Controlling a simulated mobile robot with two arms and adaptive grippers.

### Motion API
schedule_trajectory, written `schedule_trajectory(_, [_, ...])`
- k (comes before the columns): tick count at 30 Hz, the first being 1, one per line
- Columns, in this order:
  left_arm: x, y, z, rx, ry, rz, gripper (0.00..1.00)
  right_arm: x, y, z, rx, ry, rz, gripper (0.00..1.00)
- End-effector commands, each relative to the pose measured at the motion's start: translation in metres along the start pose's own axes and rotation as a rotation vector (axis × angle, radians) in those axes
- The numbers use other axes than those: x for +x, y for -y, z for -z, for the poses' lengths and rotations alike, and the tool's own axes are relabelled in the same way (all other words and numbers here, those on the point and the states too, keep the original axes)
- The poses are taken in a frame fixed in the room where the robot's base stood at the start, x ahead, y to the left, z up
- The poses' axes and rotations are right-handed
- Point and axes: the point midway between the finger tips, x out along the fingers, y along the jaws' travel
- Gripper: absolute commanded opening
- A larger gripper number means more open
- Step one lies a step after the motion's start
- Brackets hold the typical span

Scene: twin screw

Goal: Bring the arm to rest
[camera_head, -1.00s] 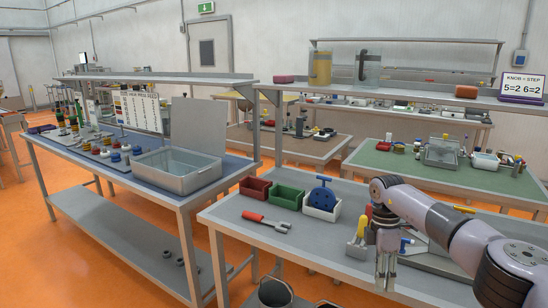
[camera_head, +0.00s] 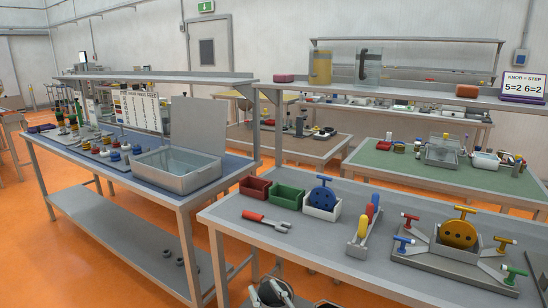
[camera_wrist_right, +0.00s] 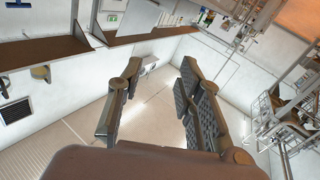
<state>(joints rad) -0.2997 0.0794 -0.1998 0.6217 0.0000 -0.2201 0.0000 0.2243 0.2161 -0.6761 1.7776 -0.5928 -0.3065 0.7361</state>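My right gripper (camera_wrist_right: 158,95) fills the lower middle of the right wrist view. Its two fingers stand wide apart with nothing between them. In the head view, my right gripper (camera_head: 272,292) seems to show at the bottom edge, small and dark, in front of the grey workbench (camera_head: 300,245). My right arm no longer covers the bench top. On the bench stands a fixture (camera_head: 440,258) with a yellow disc (camera_head: 459,234) and several coloured T-handles. My left gripper is in neither view.
A stand with yellow, red and blue handles (camera_head: 365,230) and a red-handled tool (camera_head: 267,221) lie on the bench. Behind are a red bin (camera_head: 255,187), a green bin (camera_head: 286,196) and a white bin (camera_head: 322,206) with a blue disc. A blue-topped bench (camera_head: 110,165) stands left.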

Motion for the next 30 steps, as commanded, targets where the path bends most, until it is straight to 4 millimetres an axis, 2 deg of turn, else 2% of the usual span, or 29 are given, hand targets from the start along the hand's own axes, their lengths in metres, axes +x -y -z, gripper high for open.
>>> schedule_trajectory(1, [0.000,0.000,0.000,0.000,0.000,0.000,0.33,-0.026,-0.019,-0.023,0.055,0.108,-0.100,0.33])
schedule_trajectory(3, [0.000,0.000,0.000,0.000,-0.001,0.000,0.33,-0.064,-0.043,-0.054,0.103,0.267,-0.209,0.33])
schedule_trajectory(5, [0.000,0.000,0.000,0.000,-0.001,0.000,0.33,-0.100,-0.056,-0.080,0.138,0.407,-0.274,0.33])
schedule_trajectory(6, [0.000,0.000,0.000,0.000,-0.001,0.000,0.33,-0.126,-0.061,-0.096,0.158,0.501,-0.303,0.33])
schedule_trajectory(9, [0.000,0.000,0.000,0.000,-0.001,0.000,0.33,-0.187,-0.066,-0.126,0.198,0.710,-0.339,0.33])
schedule_trajectory(12, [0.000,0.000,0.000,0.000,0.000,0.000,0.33,-0.235,-0.062,-0.143,0.223,0.867,-0.338,0.33])
schedule_trajectory(18, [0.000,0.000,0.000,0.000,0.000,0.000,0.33,-0.305,-0.051,-0.157,0.253,1.080,-0.302,0.33])
schedule_trajectory(24, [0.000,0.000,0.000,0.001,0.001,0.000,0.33,-0.362,-0.037,-0.159,0.273,1.241,-0.247,0.33])
schedule_trajectory(28, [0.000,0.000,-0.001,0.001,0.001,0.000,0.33,-0.395,-0.027,-0.156,0.285,1.333,-0.205,0.33])
schedule_trajectory(30, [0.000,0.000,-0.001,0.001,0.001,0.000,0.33,-0.388,-0.027,-0.173,0.283,1.336,-0.203,0.33])
